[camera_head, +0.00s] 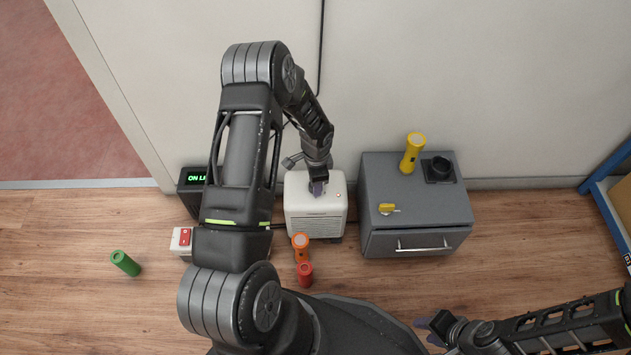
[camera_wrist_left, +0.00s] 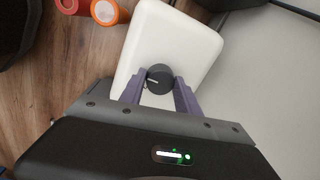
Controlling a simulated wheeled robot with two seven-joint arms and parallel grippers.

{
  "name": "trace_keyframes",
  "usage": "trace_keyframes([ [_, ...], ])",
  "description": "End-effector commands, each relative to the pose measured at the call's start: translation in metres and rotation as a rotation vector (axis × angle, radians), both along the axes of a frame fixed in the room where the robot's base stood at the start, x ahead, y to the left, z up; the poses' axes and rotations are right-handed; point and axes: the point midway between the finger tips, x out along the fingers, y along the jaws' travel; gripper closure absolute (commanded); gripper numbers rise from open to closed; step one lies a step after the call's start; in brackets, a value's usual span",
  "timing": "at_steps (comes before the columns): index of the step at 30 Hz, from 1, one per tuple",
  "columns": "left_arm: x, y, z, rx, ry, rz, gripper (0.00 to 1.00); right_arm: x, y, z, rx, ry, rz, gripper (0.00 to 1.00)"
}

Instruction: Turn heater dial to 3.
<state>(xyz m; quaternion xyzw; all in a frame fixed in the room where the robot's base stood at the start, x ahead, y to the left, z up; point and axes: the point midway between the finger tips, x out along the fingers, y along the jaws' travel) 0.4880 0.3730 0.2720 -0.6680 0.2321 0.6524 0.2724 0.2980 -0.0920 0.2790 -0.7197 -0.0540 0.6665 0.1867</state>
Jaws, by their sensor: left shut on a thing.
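The white heater (camera_head: 316,222) stands on the wooden floor against the wall, with a slotted grille on its front. Its top also shows in the left wrist view (camera_wrist_left: 172,45). The dark round dial (camera_wrist_left: 159,79) with a pale pointer line sits on that top; the numbers around it cannot be read. My left gripper (camera_head: 318,187) reaches down onto the heater's top, and in the left wrist view its purple fingers (camera_wrist_left: 159,92) are shut on the dial, one on each side. The gripper hides the dial in the head view. My right gripper (camera_head: 428,328) is at the lower right, away from the heater.
A grey drawer cabinet (camera_head: 415,207) with a yellow flashlight (camera_head: 412,153) on it stands right of the heater. Orange (camera_head: 300,245) and red (camera_head: 305,274) flashlights stand in front. A green flashlight (camera_head: 125,263) and a red switch (camera_head: 185,237) are at left.

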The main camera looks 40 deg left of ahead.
Motion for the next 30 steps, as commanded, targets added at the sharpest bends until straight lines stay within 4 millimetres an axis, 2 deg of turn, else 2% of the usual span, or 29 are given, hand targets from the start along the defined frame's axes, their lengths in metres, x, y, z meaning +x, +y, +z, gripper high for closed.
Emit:
trace_keyframes([
  [14,-0.0003,0.0002,-0.0004,0.001,0.001,-0.020,1.00,0.0000,0.0000,0.0002,0.000,0.000,0.000,0.64],
  [15,-0.0003,0.0002,-0.0004,0.001,0.001,-0.021,0.58,0.0000,-0.0001,0.0002,0.000,0.000,0.000,0.64],
  [22,-0.0003,0.0001,-0.0002,0.001,0.001,-0.019,0.40,0.0000,0.0000,0.0002,0.000,0.000,0.000,0.64],
  [30,-0.0001,0.0002,0.0012,0.000,0.000,-0.018,0.40,0.0000,0.0000,0.0009,0.000,0.000,0.000,0.64],
])
